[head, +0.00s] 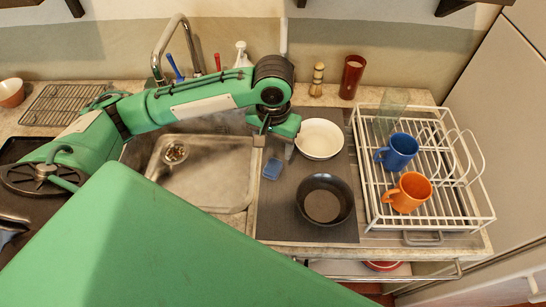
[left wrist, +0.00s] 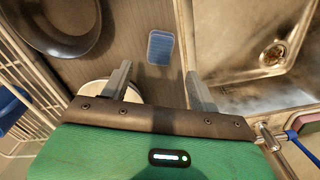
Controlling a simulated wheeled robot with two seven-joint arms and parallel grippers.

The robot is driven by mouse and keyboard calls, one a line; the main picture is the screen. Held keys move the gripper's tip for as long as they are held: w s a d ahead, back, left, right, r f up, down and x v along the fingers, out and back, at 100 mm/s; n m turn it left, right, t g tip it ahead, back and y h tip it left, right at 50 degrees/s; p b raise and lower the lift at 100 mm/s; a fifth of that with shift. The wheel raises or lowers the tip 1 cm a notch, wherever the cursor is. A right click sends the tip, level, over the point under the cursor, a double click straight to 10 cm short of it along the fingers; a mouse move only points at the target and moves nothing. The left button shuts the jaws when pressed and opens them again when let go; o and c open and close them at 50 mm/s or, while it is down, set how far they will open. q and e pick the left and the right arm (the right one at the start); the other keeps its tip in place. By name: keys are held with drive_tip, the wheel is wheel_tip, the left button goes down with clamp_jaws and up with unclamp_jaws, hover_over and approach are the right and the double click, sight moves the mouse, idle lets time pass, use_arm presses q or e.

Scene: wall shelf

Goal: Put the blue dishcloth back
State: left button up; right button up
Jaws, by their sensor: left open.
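A small blue rectangle (head: 272,169) lies flat on the dark mat (head: 285,222), just right of the sink. It is the only cloth-like blue thing I see; I cannot tell for sure whether it is a folded dishcloth or a sponge. It also shows in the left wrist view (left wrist: 160,47), beyond the fingertips and roughly midway between them. My left gripper (head: 277,146) is open and empty above the mat, close to the blue piece but not around it. It also shows in the left wrist view (left wrist: 159,85). My right gripper is not in view.
A white bowl (head: 319,138) is right beside the left gripper, and a black bowl (head: 324,200) is nearer. The sink (head: 205,175) is to the left. A white dish rack (head: 440,205) with mugs is to the right. A rail (head: 400,280) runs below the counter front.

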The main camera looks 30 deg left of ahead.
use_arm(q)
wheel_tip(320, 180, up, 3)
drive_tip(key=shift+r, duration=0.2)
idle(0.5)
